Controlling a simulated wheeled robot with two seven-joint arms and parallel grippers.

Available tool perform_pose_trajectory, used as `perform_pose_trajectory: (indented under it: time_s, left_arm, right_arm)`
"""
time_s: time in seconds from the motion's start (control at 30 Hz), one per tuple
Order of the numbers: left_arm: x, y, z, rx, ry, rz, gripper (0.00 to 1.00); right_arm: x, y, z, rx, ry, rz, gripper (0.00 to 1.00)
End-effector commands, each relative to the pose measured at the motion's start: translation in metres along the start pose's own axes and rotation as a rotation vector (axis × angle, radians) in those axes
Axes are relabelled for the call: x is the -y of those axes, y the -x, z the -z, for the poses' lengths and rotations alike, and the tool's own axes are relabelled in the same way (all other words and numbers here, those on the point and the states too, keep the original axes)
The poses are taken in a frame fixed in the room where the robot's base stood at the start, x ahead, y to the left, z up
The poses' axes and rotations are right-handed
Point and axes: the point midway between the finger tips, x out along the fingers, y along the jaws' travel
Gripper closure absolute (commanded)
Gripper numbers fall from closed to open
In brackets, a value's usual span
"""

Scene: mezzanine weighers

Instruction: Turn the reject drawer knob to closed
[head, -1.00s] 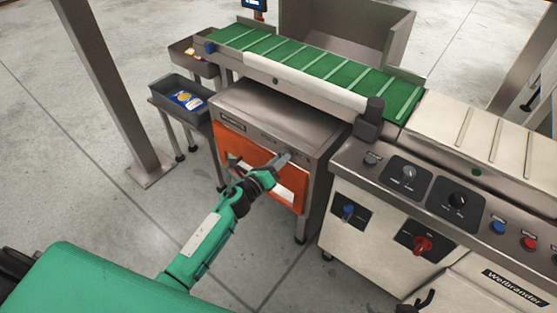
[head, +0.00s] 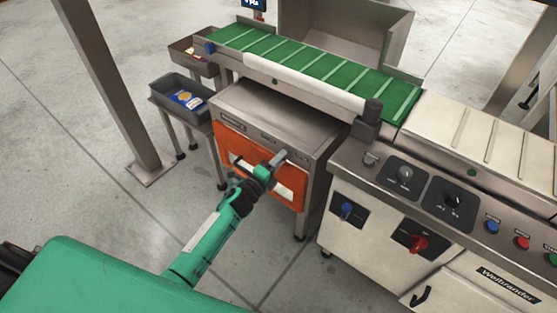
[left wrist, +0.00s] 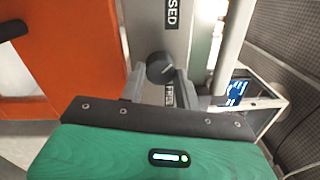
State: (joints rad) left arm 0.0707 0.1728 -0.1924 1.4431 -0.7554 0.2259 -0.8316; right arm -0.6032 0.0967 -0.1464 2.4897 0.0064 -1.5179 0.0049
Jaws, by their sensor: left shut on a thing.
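The reject drawer unit is a steel cabinet (head: 285,120) with an orange drawer front (head: 232,157). Its dark round knob (left wrist: 160,68) sits on a grey panel strip beside the orange front in the left wrist view. A label ending in "SED" lies beyond the knob, and another label is partly hidden on the near side. My left gripper (head: 279,159) is at the upper right of the cabinet front. In the left wrist view its two fingers (left wrist: 160,80) stand on either side of the knob, shut on it. In the head view the gripper hides the knob. My right gripper does not show.
A green belt conveyor (head: 300,65) runs above the cabinet. A control console (head: 395,205) with knobs and buttons stands close on the right. A grey tray (head: 165,95) on a stand is to the left, beside a steel post (head: 115,90). Bare floor lies in front.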

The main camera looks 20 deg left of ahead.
Motion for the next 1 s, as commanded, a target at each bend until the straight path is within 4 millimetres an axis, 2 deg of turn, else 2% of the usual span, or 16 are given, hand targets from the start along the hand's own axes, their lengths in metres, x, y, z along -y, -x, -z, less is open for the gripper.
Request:
perform_pose_trajectory:
  time_s: [0.47, 0.5, 0.6, 0.87, 1.0]
  left_arm:
    - [-0.0009, 0.0004, -0.0003, 0.001, 0.016, -0.002, 0.9]
    - [-0.0009, 0.0004, -0.0003, 0.001, 0.016, -0.002, 0.65]
    - [-0.0008, 0.0004, -0.0003, 0.001, 0.016, -0.002, 0.46]
    - [-0.0004, 0.0003, -0.0002, 0.001, 0.014, -0.001, 0.45]
    - [-0.0012, 0.0064, 0.0, 0.001, 0.015, -0.002, 0.45]
  right_arm:
    - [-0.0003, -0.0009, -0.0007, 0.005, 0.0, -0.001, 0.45]
    - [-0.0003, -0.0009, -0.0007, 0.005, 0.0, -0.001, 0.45]
    - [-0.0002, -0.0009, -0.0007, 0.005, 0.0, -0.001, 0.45]
    - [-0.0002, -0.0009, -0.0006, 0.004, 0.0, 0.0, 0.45]
    - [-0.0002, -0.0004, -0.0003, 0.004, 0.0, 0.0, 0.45]
